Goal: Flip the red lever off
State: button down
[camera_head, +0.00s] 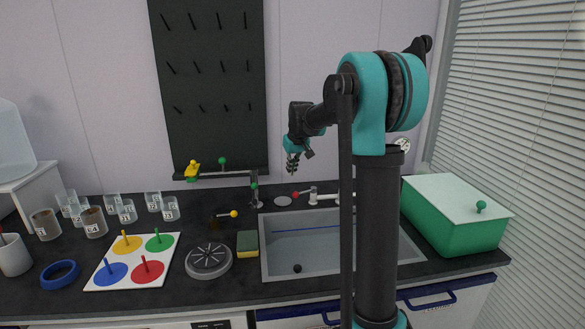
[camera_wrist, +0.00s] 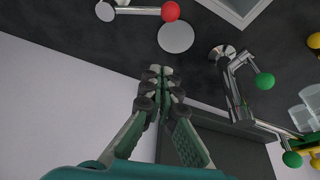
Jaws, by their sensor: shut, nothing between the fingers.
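The red lever is a silver rod ending in a red ball (camera_head: 295,194), on a metal fitting at the back edge of the sink. In the wrist view the red ball (camera_wrist: 170,11) is at the top edge, with its rod running left from it. My gripper (camera_head: 293,168) hangs above the counter behind the sink, a little above the red ball and apart from it. In the wrist view my gripper (camera_wrist: 160,76) has its fingertips together with nothing between them. The lever's base is partly cut off in the wrist view.
A tap with a green ball (camera_wrist: 264,81) stands beside a round grey disc (camera_wrist: 175,37). The sink (camera_head: 325,264) lies in front. A green box (camera_head: 455,235) is right; a yellow-ball lever (camera_head: 234,214), sponge (camera_head: 247,243) and several beakers are left.

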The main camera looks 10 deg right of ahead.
aim_at(304, 192)
jog(key=x, duration=0.6)
jog(key=s, duration=0.3)
jog(key=shift+d+f, duration=0.25)
jog(key=shift+d, duration=0.15)
jog(key=shift+s+d, duration=0.1)
jog(key=shift+s, duration=0.35)
